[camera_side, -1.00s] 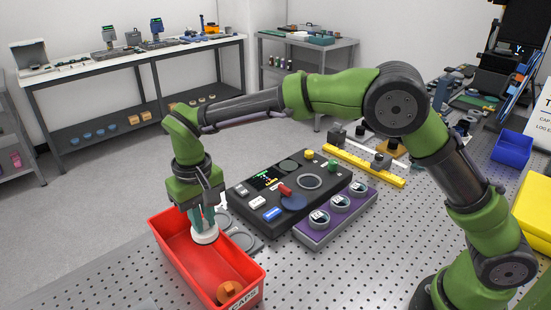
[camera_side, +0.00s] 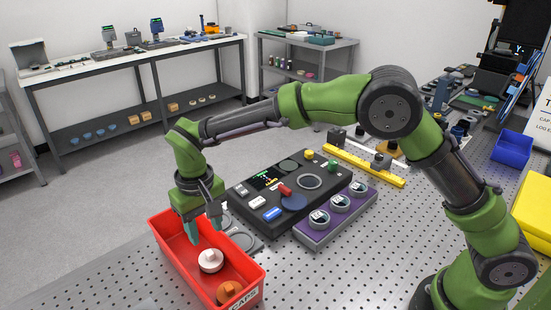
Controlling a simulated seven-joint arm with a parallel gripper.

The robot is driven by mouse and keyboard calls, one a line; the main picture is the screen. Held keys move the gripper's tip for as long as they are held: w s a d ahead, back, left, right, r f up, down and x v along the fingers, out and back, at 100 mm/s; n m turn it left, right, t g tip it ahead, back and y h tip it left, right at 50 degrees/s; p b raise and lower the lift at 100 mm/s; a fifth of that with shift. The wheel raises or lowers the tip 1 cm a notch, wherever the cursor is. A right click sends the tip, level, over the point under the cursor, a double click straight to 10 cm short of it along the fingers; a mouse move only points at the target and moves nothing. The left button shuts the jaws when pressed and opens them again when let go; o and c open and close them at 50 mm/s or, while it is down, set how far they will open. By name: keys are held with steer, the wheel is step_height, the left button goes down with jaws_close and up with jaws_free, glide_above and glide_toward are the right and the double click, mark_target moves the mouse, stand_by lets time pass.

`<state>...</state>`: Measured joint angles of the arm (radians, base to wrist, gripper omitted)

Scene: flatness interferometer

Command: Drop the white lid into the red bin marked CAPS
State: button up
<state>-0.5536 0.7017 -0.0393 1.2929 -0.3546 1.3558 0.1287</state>
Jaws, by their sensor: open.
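The white lid (camera_side: 210,261) lies inside the red bin marked CAPS (camera_side: 178,271), near its middle. My gripper (camera_side: 205,235) is open above the bin. Its fingers are spread apart and hold nothing, and the lid is below them. An orange cap (camera_side: 230,291) is also in the bin, at its front end beside the lid.
Right of the bin stands a dark control box (camera_side: 262,190) with buttons and a red lever. A purple tray (camera_side: 335,217) with several round pieces lies beside it. A yellow bar (camera_side: 365,166) lies behind. The perforated table front is clear.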

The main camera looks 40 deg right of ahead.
step_height(320, 180, up, 17)
stand_by(0.5)
steer(key=s+d+f+m+t+y, duration=0.2)
steer(key=s+d+m+t, duration=0.2)
steer(key=s+d, duration=1.7)
steer(key=d+t, duration=0.1)
steer(key=t, duration=0.2)
steer(key=shift+d+f, duration=0.4)
